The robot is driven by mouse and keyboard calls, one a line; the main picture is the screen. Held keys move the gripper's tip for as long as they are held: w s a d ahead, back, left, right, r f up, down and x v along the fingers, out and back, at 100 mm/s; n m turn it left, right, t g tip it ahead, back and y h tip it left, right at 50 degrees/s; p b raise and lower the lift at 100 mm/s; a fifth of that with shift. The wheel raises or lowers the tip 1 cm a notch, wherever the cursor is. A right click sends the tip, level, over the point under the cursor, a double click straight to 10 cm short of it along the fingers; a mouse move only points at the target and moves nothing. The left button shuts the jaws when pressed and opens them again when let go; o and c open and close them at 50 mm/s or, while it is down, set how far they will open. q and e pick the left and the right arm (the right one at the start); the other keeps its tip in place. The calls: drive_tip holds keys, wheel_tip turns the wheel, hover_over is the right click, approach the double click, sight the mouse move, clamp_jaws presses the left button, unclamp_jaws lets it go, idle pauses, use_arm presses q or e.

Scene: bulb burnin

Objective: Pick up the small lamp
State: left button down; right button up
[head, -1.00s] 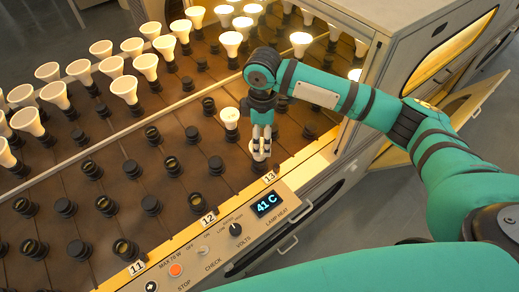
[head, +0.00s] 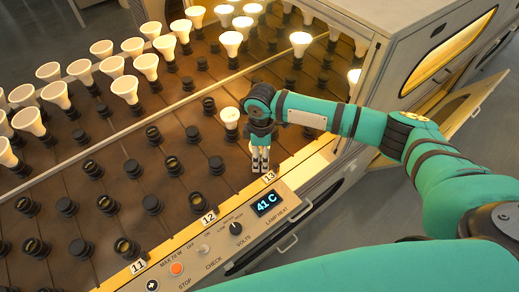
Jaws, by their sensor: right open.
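My right gripper (head: 260,164) points down over a socket near label 13, at the front edge of the rack. Its fingers are open. A small pale lamp shows between and behind the fingers and is mostly hidden by them; I cannot tell whether they touch it. A larger white lamp (head: 230,116) stands upright in a socket just left of the gripper. My left gripper is not in view.
Rows of larger white lamps (head: 146,66) fill the back of the rack (head: 135,200), some glowing. Several black sockets around the gripper are empty. A control panel with a 41 C display (head: 267,203) runs along the front. A cabinet (head: 400,45) stands at right.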

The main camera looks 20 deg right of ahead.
drive_tip(key=shift+w, duration=0.1)
drive_tip(key=c, duration=1.3)
drive_tip(key=shift+r, duration=0.1)
